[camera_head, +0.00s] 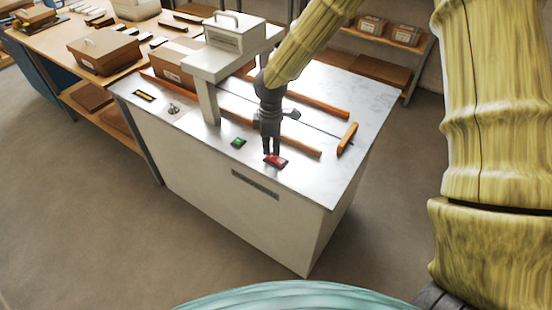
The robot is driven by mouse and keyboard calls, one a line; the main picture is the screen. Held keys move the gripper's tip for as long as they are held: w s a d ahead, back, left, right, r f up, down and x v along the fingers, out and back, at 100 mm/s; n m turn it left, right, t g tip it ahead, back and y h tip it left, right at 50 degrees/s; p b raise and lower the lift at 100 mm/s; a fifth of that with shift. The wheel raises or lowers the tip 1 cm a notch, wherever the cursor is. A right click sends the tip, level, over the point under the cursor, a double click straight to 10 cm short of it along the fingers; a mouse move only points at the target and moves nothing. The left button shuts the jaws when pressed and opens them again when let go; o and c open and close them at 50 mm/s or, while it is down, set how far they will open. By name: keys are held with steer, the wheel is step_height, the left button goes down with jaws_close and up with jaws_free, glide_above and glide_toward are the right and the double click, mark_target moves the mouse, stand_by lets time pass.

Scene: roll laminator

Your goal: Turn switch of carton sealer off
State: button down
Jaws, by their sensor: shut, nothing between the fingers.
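The carton sealer (230,190) is a white cabinet with a pale metal top and a bridge-like head (210,65) over its left half. A red switch (276,161) sits near the top's front edge, with a green button (238,142) to its left. My gripper (270,152) points down at the red switch, its fingertips at or just above the switch's left part. I cannot tell whether they touch it. The fingers are shut with nothing between them. A round metal knob or key switch (173,109) and a dark display (144,95) lie farther left on the top.
A carton (172,66) lies on the sealer between orange guide rails (300,146). A wooden table (60,42) with a brown box (103,50) adjoins at left. Shelves with boxes (405,35) stand behind. The floor (90,220) in front is clear.

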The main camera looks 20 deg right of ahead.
mark_target(272, 157)
steer(key=shift+f+b, duration=0.4)
steer(key=shift+f, duration=0.55)
stand_by(0.7)
steer(key=shift+r, duration=0.15)
steer(key=shift+r+p, duration=3.05)
steer(key=shift+r, duration=0.35)
steer(key=shift+s+f, duration=0.1)
